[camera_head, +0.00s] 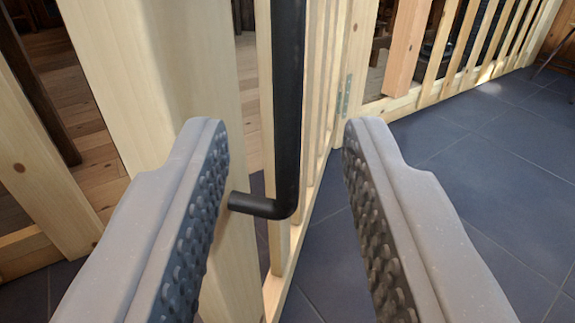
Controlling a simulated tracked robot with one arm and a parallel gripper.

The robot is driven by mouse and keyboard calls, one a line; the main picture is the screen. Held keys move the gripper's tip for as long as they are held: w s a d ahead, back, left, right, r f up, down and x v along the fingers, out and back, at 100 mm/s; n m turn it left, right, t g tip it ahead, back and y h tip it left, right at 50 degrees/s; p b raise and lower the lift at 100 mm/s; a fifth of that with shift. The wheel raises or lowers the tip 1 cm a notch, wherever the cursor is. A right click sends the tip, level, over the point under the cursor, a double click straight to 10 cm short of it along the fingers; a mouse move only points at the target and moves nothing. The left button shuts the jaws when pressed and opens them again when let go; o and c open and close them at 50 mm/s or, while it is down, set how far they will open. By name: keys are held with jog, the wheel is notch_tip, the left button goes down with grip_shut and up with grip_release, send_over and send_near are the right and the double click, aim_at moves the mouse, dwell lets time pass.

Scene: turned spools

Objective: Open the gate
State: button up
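The wooden gate (307,150) is made of pale slats and runs away from me in the middle of the view. A black bar handle (287,120) stands upright on its near end, with its lower end bent left into a pale wooden board. My gripper (285,145) is open, one finger on each side of the handle. A gap shows between the handle and the right finger; the left finger is nearer to the handle's bent lower end. I cannot tell whether the left finger touches it. The top of the handle is out of view.
A metal hinge (344,95) sits on a post farther back. A slatted wooden fence (455,60) runs to the right behind it. A wooden post (35,165) stands at the left. The blue tiled floor (480,160) at the right is clear.

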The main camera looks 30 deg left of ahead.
jog(key=shift+v, duration=2.25)
